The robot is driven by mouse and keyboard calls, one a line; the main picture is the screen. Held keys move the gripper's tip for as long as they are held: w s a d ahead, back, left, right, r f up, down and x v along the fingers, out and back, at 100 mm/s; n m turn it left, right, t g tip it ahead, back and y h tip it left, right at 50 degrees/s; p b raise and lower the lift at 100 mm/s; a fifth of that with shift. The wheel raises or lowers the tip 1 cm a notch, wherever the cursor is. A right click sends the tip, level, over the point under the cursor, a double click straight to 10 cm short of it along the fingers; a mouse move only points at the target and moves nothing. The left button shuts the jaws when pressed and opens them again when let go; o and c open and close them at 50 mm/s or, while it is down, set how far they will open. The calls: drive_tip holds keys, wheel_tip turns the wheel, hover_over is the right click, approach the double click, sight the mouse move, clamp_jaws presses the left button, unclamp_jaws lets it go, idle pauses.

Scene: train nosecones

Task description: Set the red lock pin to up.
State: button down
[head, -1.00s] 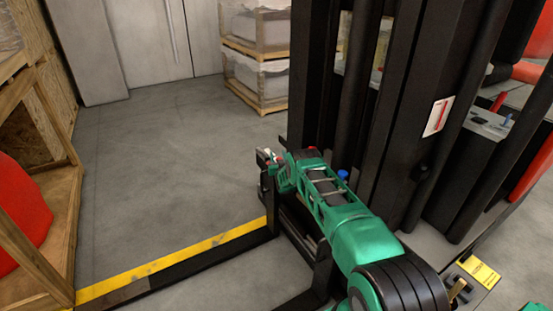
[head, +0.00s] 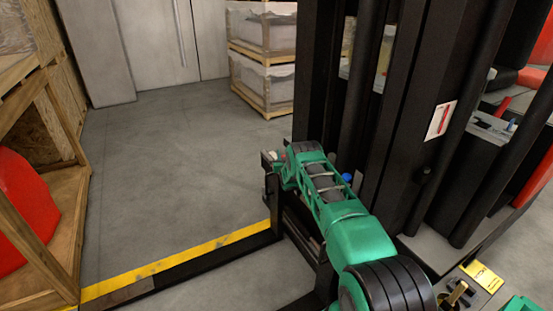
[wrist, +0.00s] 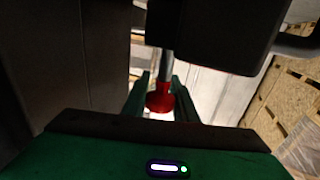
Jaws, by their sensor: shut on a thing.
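The red lock pin (wrist: 159,98) shows in the wrist view as a red flared knob on a short metal shaft, below a dark block. My gripper (wrist: 161,104) has its green fingers on both sides of the knob and is shut on it. In the head view my gripper (head: 272,161) is at the far end of my green arm, by the black forklift frame. The pin cannot be made out there. Whether the pin is up or down is not clear.
The black mast (head: 400,120) stands close right of my arm, with a blue knob (head: 347,177) beside the arm. A wooden crate (head: 62,235) holds a red nosecone (head: 22,212). Open floor (head: 180,150) lies beyond.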

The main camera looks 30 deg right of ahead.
drive_tip(key=shift+w+a+r, duration=0.1)
drive_tip(key=shift+w+r, duration=0.05)
drive_tip(key=shift+r, duration=0.15)
drive_tip(key=c, duration=1.5)
unclamp_jaws()
drive_tip(key=shift+o, duration=0.2)
drive_tip(key=shift+f, duration=0.1)
drive_tip(key=v, duration=1)
drive_tip(key=shift+s, duration=0.35)
drive_tip(key=shift+a, duration=0.15)
